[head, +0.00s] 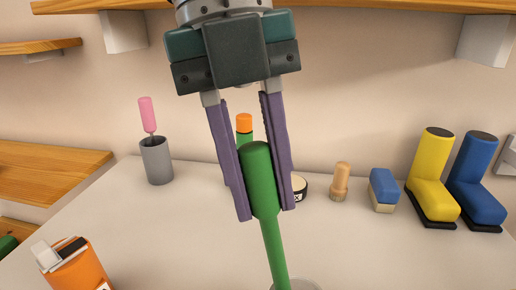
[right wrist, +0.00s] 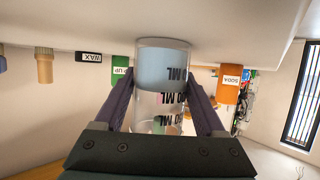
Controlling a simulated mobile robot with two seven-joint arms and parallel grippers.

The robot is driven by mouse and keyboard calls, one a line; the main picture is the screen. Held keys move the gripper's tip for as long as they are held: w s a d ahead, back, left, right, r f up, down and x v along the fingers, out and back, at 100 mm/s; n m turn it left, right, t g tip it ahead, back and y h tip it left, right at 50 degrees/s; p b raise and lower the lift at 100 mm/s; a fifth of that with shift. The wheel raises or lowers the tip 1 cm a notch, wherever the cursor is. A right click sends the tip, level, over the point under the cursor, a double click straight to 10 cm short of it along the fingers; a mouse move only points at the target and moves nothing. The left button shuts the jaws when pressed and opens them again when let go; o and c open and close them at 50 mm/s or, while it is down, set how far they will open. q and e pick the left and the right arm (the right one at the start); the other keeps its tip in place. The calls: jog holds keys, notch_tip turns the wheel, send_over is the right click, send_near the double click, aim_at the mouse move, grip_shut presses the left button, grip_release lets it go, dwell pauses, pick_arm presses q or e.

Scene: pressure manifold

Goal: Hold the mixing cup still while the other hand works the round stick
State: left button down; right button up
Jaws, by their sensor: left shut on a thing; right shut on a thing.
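My left gripper (head: 258,202) is shut on the thick handle of the green round stick (head: 259,165). The stick points down, slightly tilted, and its thin shaft runs to the clear rim of the mixing cup (head: 304,284) at the bottom edge of the head view. The lower end of the stick is out of sight there. In the right wrist view the clear mixing cup (right wrist: 161,64) has black ML marks and pale bluish contents, and appears upside down. My right gripper (right wrist: 160,105) is shut around the cup's sides. It is not seen in the head view.
A grey holder (head: 156,163) with a pink-handled tool is back left. Behind the stick are an orange-capped green bottle (head: 244,123) and a wax tin (head: 300,187). A brush (head: 383,188) and yellow and blue boots stand right.

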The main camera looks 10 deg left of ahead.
aim_at(276, 252)
pick_arm(q)
jog(key=shift+x, duration=3.55)
jog(key=shift+f, duration=0.1)
